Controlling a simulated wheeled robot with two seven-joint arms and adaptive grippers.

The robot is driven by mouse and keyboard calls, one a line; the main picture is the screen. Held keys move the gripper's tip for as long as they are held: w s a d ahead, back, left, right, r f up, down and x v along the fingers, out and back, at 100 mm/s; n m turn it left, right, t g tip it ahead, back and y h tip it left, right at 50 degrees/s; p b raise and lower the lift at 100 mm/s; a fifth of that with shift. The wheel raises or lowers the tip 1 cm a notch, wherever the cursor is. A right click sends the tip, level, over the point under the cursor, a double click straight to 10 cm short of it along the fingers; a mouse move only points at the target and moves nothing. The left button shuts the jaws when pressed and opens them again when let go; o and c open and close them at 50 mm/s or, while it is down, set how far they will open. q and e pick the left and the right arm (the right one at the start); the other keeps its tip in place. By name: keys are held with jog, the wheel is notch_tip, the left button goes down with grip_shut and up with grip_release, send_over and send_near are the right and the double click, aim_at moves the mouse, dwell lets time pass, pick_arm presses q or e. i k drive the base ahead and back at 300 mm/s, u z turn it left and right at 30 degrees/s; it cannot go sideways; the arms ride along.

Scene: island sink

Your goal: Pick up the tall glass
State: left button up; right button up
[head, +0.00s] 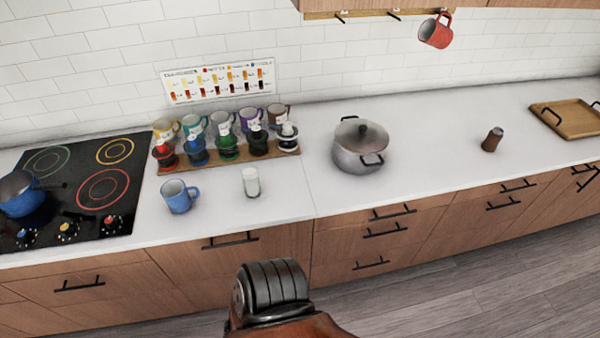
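The tall glass (251,182) stands upright on the white countertop, to the right of a blue mug (179,197). It is a small, pale, clear-looking cylinder, and what it holds, if anything, is hard to make out. Nothing touches it. A black ribbed and orange-brown part of my own arm rises at the bottom middle of the head view, in front of the drawers and below the counter edge. Neither gripper's fingers show.
A rack (230,153) with several mugs and coloured-top items stands behind the glass. A lidded pot (360,146) is to its right, the black stove (84,190) to its left. A brown shaker (492,139) and wooden tray (569,119) are farther right. Counter around the glass is clear.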

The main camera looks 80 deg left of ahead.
aim_at(249, 171)
jog(key=i, duration=0.85)
jog(key=u, duration=3.55)
